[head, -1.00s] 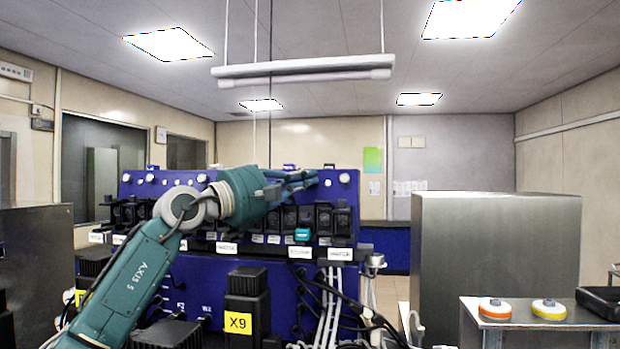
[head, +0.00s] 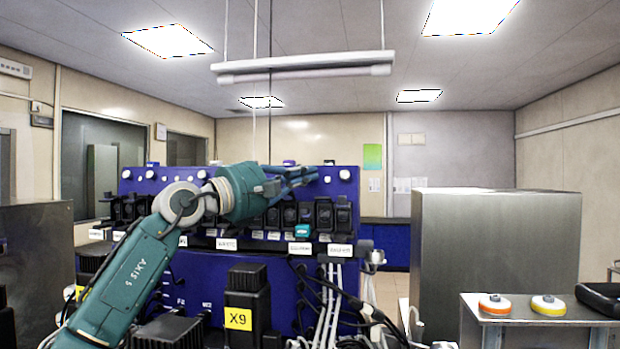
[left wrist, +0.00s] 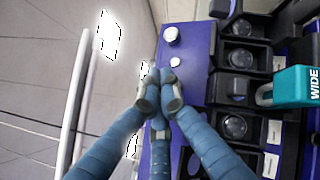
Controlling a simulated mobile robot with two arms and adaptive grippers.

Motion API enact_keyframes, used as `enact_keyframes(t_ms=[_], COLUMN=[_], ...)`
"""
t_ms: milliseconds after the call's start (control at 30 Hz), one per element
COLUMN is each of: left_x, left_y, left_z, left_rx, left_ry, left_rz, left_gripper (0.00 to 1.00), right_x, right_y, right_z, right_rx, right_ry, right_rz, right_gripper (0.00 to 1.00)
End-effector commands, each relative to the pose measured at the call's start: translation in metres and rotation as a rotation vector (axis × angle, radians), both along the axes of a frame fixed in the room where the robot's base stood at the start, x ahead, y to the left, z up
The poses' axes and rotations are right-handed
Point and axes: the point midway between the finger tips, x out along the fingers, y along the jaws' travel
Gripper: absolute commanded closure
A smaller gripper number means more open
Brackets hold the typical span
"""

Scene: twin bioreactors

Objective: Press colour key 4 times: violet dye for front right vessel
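The blue panel (head: 352,190) stands ahead with white round knobs along its top and a row of black units (head: 343,215) below. My left gripper (head: 312,175) is in front of its upper right part. In the left wrist view its three blue fingers (left wrist: 159,88) come together at the tips and hold nothing visible. White knobs (left wrist: 172,34) show on the panel just beyond the fingertips; contact cannot be told. A teal block (head: 303,231) sits among the black units; in the left wrist view it reads WIDE (left wrist: 296,88). Which key is the colour key cannot be read. My right gripper is out of view.
White labels (head: 300,248) line the panel's lower ledge. Cables (head: 325,305) hang below. A steel cabinet (head: 490,250) stands right, with a cart (head: 520,312) carrying an orange disc (head: 494,303) and a yellow disc (head: 548,304). A hanging lamp (head: 305,70) is above.

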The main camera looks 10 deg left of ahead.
Motion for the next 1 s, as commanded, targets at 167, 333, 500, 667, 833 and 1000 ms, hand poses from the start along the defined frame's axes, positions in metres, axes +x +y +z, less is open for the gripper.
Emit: enact_keyframes(t_ms=[167,333,500,667,833,1000], left_x=[-0.010,-0.012,-0.012,-0.021,-0.038,-0.054], left_y=[0.001,0.000,0.000,0.000,0.000,0.000], left_z=[0.000,0.002,0.003,0.003,0.007,0.012], left_rx=[0.002,0.001,0.001,0.002,0.003,0.002], left_ry=[-0.002,0.000,0.000,-0.004,-0.004,-0.004], left_rz=[0.002,0.001,0.001,0.000,0.002,0.002], left_gripper=[1.00,1.00,1.00,1.00,1.00,1.00], right_x=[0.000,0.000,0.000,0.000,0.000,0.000], right_y=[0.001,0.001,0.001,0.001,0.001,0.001], right_z=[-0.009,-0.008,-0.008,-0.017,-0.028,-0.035], right_rx=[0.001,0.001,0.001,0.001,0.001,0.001], right_ry=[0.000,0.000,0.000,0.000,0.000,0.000], right_rz=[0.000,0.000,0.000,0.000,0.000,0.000], right_gripper=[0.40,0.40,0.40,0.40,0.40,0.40])
